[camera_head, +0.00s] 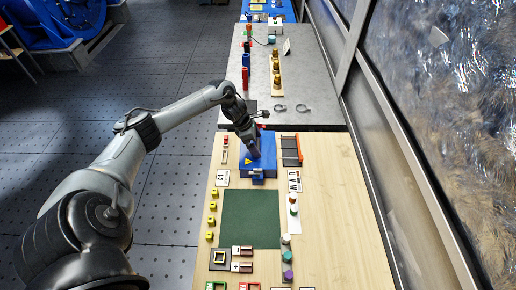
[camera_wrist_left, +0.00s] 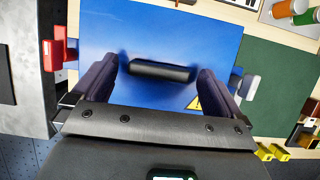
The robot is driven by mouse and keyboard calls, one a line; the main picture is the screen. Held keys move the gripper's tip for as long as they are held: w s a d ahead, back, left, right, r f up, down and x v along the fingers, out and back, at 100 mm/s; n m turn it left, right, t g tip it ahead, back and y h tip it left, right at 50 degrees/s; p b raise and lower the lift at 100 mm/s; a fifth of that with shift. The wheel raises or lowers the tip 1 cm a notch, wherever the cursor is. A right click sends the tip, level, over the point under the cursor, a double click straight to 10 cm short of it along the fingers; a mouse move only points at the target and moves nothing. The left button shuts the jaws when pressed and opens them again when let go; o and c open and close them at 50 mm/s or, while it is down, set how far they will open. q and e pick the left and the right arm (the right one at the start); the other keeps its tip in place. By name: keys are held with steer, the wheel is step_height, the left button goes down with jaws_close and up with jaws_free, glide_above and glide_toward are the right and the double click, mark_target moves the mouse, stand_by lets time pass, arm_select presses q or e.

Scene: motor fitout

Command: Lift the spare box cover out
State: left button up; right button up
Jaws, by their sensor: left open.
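The blue box cover (camera_head: 267,165) lies on the wooden bench in the head view, toward its far end. In the left wrist view the cover (camera_wrist_left: 215,40) fills the middle, with a black bar handle (camera_wrist_left: 160,70) and a yellow warning triangle. My left gripper (camera_head: 254,154) is right over the cover. In the wrist view its open fingers (camera_wrist_left: 158,66) stand at the two ends of the handle; I cannot tell whether they touch it. A red latch (camera_wrist_left: 58,54) and a pale grey latch (camera_wrist_left: 249,86) show at opposite edges. My right gripper is not in view.
A green mat (camera_head: 250,218) lies in front of the box, with yellow parts (camera_head: 212,206) at its left. A white letter card (camera_head: 294,181) and an orange-edged dark tray (camera_head: 291,150) sit to the right. A grey table (camera_head: 300,95) lies beyond; a window wall bounds the right.

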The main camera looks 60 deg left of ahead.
mark_target(257, 144)
arm_select(q)
steer(key=shift+w+f, duration=0.1)
steer(key=shift+f, duration=0.1)
steer(key=shift+c, duration=0.5)
steer(key=c, duration=1.3)
steer(key=shift+r, duration=0.2)
steer(key=shift+r, duration=0.6)
step_height(257, 144, up, 2)
steer(key=shift+r+b, duration=0.25)
steer(key=shift+b, duration=0.05)
steer(key=w+d+r, duration=0.4)
steer(key=d+r, duration=0.3)
steer(key=d, duration=0.4)
